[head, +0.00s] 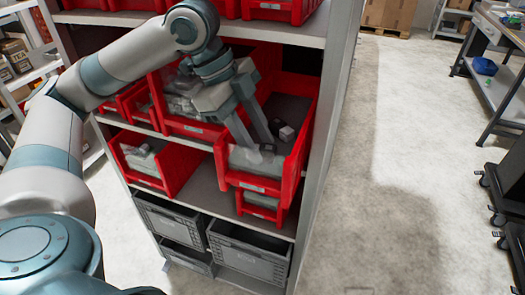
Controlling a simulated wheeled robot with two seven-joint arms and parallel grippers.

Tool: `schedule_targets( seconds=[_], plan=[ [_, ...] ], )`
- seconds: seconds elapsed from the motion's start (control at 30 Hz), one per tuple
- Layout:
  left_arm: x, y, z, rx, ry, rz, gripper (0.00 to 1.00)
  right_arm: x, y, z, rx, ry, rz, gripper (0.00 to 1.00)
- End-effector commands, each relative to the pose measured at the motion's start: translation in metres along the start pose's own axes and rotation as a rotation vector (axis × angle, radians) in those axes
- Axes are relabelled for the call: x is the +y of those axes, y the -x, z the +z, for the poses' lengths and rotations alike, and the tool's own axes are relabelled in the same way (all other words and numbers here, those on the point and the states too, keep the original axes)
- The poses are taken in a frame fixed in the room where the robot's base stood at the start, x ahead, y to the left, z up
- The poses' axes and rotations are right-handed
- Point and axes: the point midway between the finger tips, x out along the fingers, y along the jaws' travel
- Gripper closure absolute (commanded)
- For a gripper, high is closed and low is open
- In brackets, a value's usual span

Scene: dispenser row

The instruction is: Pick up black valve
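My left gripper (258,144) reaches down into a large red bin (291,168) on the shelf. Its two fingers are apart, with a gap between them. A small dark and pale piece (286,133) lies in the bin just right of the fingertips; it is too small to tell whether it is the black valve. Another small dark shape (268,149) shows at the fingertips, partly hidden by them. No clearly recognisable black valve shows. My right gripper is out of view.
Red bins stand left of this one, including a lower left bin (190,160) with grey parts. Grey crates (250,255) stand below. The shelf's right upright (330,110) is close beside the bin. Open concrete floor lies right, before a workbench (500,95).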

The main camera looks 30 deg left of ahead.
Motion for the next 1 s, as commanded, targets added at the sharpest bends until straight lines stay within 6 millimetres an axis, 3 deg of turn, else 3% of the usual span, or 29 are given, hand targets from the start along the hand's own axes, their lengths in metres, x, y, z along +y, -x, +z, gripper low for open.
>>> schedule_targets(
  seconds=[0.1, 0.23, 0.67, 1.0],
  plan=[
    [0.000, 0.000, 0.000, 0.000, 0.000, 0.000, 0.68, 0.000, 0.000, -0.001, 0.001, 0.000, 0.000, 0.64],
    [0.000, 0.000, 0.000, 0.000, 0.000, 0.000, 0.99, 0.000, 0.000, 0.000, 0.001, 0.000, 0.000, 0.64],
    [-0.001, 0.003, -0.001, 0.001, 0.000, -0.001, 1.00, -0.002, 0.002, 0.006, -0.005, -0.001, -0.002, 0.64],
    [-0.004, 0.027, -0.011, 0.005, 0.000, -0.003, 1.00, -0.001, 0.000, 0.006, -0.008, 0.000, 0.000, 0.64]
  ],
)
